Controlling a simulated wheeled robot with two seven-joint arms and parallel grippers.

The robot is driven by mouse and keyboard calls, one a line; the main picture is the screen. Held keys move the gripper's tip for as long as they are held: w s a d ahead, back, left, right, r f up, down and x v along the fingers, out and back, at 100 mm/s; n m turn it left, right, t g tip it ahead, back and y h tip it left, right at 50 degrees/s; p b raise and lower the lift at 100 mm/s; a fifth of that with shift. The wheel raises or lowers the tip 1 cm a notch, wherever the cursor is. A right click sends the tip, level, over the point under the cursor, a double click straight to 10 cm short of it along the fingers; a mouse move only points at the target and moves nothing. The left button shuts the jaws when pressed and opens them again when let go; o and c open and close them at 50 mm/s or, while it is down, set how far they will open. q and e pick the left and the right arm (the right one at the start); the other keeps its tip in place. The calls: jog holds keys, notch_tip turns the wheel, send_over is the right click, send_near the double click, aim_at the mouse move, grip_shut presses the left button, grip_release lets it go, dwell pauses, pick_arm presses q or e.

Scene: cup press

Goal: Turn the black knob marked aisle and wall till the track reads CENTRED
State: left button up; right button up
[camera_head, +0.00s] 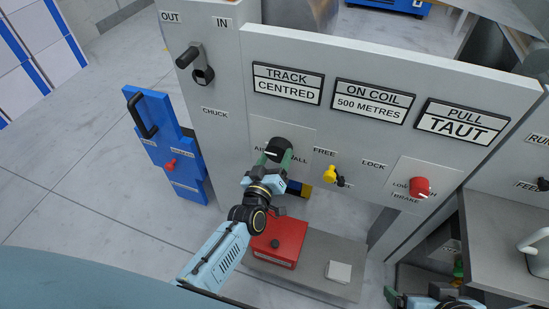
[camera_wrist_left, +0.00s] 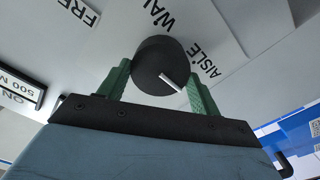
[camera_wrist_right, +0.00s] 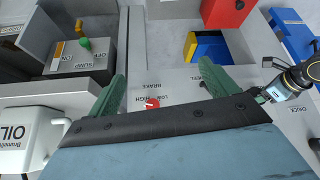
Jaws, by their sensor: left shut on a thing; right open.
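The black knob (camera_head: 279,147) sits on the grey panel between the aisle and wall labels, partly hidden by my left gripper. My left gripper (camera_head: 274,160) is shut on it. The track display (camera_head: 287,84) reads TRACK CENTRED. My right gripper (camera_head: 425,299) is low at the right of the head view. In the right wrist view its green fingers (camera_wrist_right: 165,80) are wide apart with nothing held between them.
A yellow lever (camera_head: 330,175) marked free and lock and a red brake knob (camera_head: 419,187) are right of the black knob. A red box (camera_head: 279,241) stands below; a blue unit (camera_head: 165,145) is at left.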

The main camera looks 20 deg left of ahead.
aim_at(277, 154)
pick_arm(q)
jog(key=o, duration=1)
jog(key=shift+s, duration=0.2)
jog(key=s+p, duration=0.1)
jog(key=s, duration=0.1)
jog(key=shift+s, duration=0.4)
jog(key=s+p, duration=0.3)
jog(key=s, duration=0.7)
jog(key=shift+a, duration=0.2)
pick_arm(e)
jog(key=s+d+f+g, duration=0.1)
jog(key=d+f, duration=0.1)
jog(key=f, duration=0.2)
jog(key=s+d+f+g+h, duration=0.1)
jog(key=f+g, duration=0.1)
jog(key=f, duration=0.3)
jog(key=shift+s+d+f, duration=0.15)
jog(key=shift+s+d, duration=0.1)
jog(key=shift+d, duration=0.1)
pick_arm(q)
jog(key=shift+s+f, duration=0.1)
